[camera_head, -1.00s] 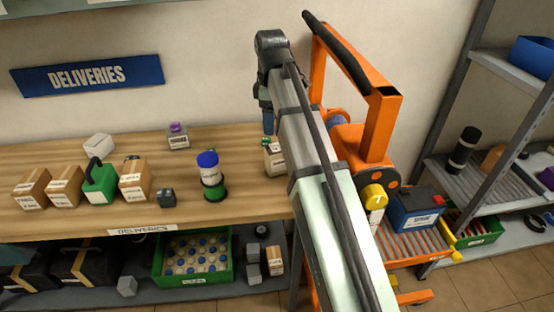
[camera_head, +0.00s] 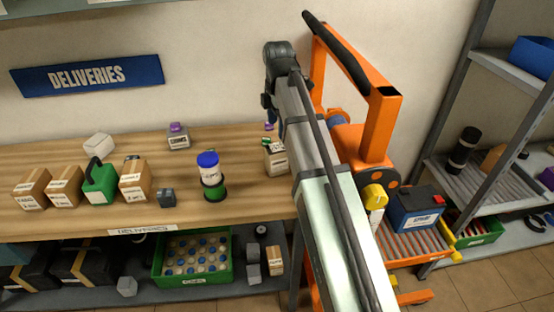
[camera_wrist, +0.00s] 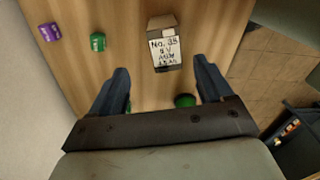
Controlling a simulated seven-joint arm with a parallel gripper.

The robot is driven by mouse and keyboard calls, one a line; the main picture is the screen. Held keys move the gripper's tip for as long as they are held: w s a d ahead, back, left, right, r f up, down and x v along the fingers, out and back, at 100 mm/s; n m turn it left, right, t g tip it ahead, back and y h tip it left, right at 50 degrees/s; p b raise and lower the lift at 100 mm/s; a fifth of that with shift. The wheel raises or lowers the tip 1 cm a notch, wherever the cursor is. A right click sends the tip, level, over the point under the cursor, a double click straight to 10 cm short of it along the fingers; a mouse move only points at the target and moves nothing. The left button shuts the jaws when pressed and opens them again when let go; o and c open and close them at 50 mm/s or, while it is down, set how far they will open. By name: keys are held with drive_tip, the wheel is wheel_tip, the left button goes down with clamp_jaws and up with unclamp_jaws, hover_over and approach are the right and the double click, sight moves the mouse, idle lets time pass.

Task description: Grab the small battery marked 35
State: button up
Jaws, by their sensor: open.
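The small battery (camera_wrist: 166,55) has a pale label whose top line seems to read "No. 35", though the last digit is not sharp. In the wrist view it stands on the wooden bench just beyond my fingertips, roughly centred between them. In the head view the battery (camera_head: 276,159) is near the bench's right end, close beside my arm. My gripper (camera_wrist: 162,76) is open, with a blue finger on each side and nothing held. My fingers are mostly hidden behind the arm in the head view.
A green block (camera_wrist: 97,42) and a purple block (camera_wrist: 48,32) stand left of the battery in the wrist view. A green round thing (camera_wrist: 185,100) shows partly between my fingers. A blue-capped jar (camera_head: 208,170) stands left on the bench. An orange trolley (camera_head: 372,130) is close right of my arm.

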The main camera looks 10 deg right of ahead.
sight(277, 147)
wheel_tip(277, 147, down, 5)
drive_tip(key=shift+f, duration=0.1)
drive_tip(key=shift+s+a+f, duration=0.1)
drive_tip(key=shift+s+f, duration=0.15)
drive_tip(key=shift+f, duration=1.05)
drive_tip(key=shift+s+a+f, duration=0.1)
drive_tip(key=shift+s+f, duration=0.1)
drive_tip(key=shift+f, duration=1.1)
drive_tip(key=shift+c, duration=0.2)
clamp_jaws()
